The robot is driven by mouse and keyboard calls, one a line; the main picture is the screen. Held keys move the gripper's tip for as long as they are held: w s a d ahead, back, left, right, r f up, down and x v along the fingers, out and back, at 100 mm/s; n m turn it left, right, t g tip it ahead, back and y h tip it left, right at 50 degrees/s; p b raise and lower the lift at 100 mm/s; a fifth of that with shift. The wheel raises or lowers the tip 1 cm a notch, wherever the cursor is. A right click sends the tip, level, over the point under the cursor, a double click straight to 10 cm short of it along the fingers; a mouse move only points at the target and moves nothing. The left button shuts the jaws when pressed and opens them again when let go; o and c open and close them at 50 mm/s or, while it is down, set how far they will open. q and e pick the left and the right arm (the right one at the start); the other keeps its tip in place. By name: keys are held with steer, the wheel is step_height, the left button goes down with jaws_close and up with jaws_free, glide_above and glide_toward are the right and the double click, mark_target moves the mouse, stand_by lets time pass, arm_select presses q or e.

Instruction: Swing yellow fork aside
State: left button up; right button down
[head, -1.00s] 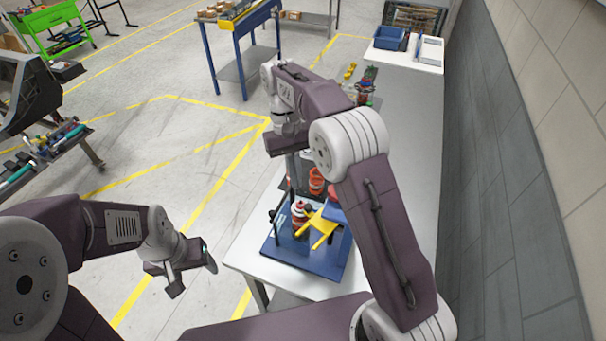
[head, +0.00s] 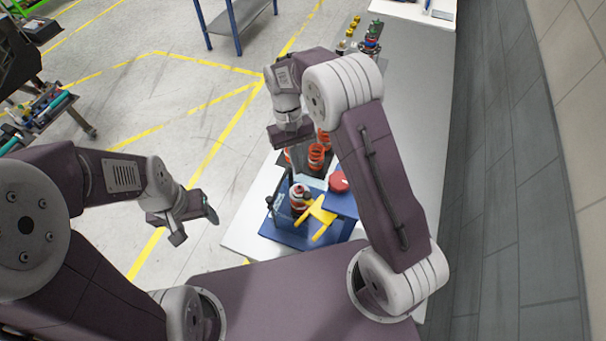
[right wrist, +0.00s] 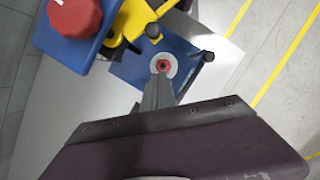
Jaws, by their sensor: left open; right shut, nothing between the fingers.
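The yellow fork (head: 320,215) sits on the blue fixture, its prongs pointing toward the lower left in the head view. In the right wrist view the fork (right wrist: 128,22) shows at the top, beside a blue block with a red knob (right wrist: 75,15). A red-and-white cylindrical part (head: 298,196) stands on the fixture base (head: 284,233) beside the fork. My right gripper (right wrist: 158,85) is shut and empty, pointing down above the fixture and apart from the fork. My left gripper (head: 197,222) is open and empty, left of the bench over the floor.
Orange coil springs (head: 316,157) stand behind the fixture. Dark posts (head: 270,203) rise from its left side. Several small bottles and parts stand farther back on the bench (head: 415,120). A wall runs along the right.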

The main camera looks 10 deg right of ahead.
mark_target(319, 206)
steer(key=s, duration=0.1)
steer(key=s+p, duration=0.1)
steer(key=s, duration=0.2)
steer(key=shift+s+d+f+p, duration=0.25)
steer(key=shift+s+f+p, duration=0.05)
steer(key=shift+f+p, duration=0.1)
arm_select(q)
steer(key=r, duration=0.2)
steer(key=shift+s+a+r, duration=0.2)
steer(key=shift+s+r, duration=0.1)
steer(key=shift+r, duration=0.1)
arm_select(e)
steer(key=s+n, duration=0.1)
steer(key=s+a+n+h, duration=0.1)
steer(key=n, duration=0.1)
steer(key=shift+s, duration=0.4)
steer(key=shift+w, duration=0.1)
